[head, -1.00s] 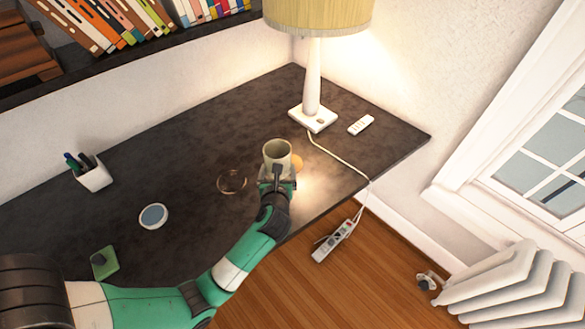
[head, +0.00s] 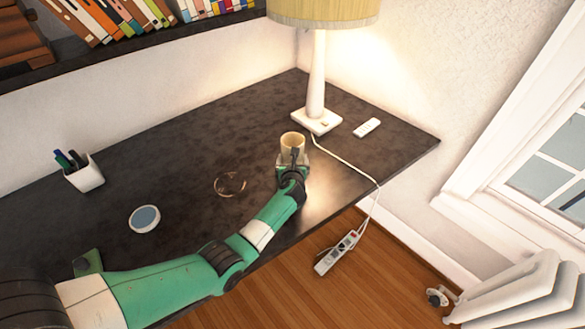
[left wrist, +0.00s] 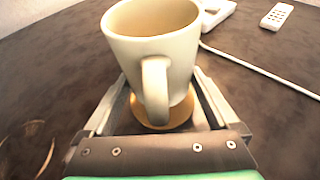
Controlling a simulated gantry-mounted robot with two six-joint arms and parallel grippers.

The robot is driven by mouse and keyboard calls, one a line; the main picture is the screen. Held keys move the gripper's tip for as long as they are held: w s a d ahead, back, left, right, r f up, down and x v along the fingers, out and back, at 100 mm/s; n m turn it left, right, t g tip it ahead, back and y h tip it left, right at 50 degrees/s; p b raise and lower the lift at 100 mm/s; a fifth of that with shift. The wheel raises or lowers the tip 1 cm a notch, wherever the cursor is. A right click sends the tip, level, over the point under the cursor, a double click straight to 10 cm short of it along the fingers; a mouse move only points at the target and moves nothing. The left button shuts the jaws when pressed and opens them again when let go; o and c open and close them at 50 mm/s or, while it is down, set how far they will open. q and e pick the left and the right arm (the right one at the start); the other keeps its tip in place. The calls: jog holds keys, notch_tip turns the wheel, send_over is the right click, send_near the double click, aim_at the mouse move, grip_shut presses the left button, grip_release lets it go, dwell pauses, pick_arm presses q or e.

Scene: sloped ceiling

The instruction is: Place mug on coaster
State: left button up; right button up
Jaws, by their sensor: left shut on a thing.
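The cream mug (head: 292,141) is upright, held by my left gripper (head: 291,160) near the right front part of the dark desk. In the left wrist view the mug (left wrist: 152,45) stands between the two fingers, its handle towards the camera. The round tan coaster (left wrist: 204,114) shows directly below the mug's base in that view. Whether the mug touches the coaster or hangs just above it, I cannot tell. In the head view the coaster is hidden behind the mug and gripper. My right gripper is not in view.
The lamp base (head: 316,121) and a white remote (head: 367,128) are behind and right of the mug. A white cord (head: 345,168) runs to a power strip (head: 338,253) on the floor. A ring stain (head: 230,185), a white disc (head: 145,219) and a pen cup (head: 84,172) lie left.

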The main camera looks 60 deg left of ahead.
pick_arm(q)
notch_tip(320, 180, down, 3)
jog(key=shift+b, duration=0.6)
jog(key=shift+r, duration=0.1)
jog(key=o, duration=1.3)
jog(key=shift+o, duration=0.2)
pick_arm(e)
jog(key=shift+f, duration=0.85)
pick_arm(q)
jog(key=shift+s+d+r+p, duration=0.1)
jog(key=shift+d+p, duration=0.1)
jog(key=shift+p, duration=0.2)
jog(key=p+v, duration=0.4)
jog(key=v, duration=0.7)
jog(key=shift+r+p, duration=0.1)
jog(key=shift+p, duration=0.25)
jog(key=shift+s+d, duration=0.15)
jog(key=shift+d, duration=0.1)
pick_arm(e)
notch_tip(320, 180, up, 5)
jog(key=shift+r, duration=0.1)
